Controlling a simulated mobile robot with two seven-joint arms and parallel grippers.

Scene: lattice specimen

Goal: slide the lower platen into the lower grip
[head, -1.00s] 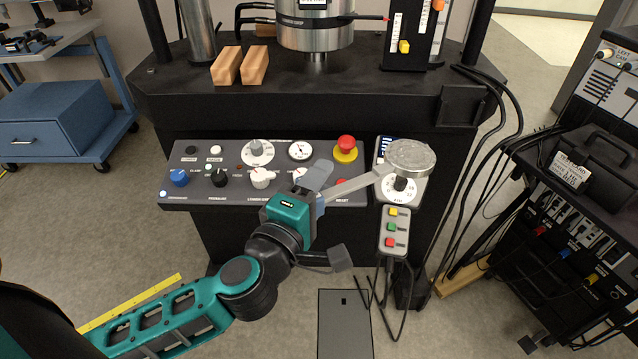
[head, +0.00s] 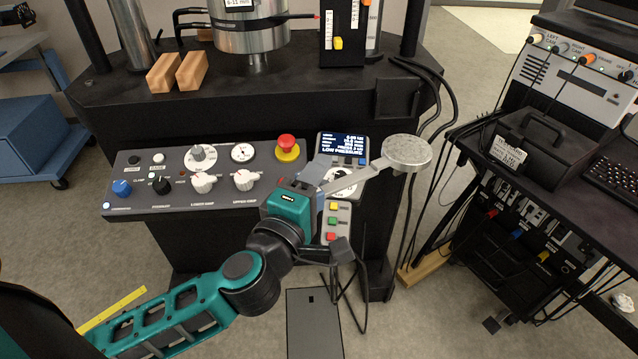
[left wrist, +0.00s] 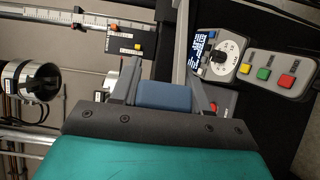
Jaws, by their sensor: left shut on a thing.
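The lower platen (head: 407,152), a round silver disc on a flat grey bar, is held out to the right in the head view. My left gripper (head: 312,180) is shut on the bar's near end, above the right end of the control panel. The disc is clear of the machine, to the right of the display box. In the left wrist view my left gripper (left wrist: 162,95) shows from behind; the disc is not distinguishable there. A steel cylinder labelled 6-11 mm (head: 252,35), possibly the lower grip, stands on the machine table. My right gripper is out of view.
The control panel (head: 195,180) has knobs and a red stop button (head: 287,145). A display (head: 342,148) reads low pressure. Two wooden blocks (head: 178,71) lie on the machine table (head: 300,75). Cables hang right of it, beside a black equipment cart (head: 520,215).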

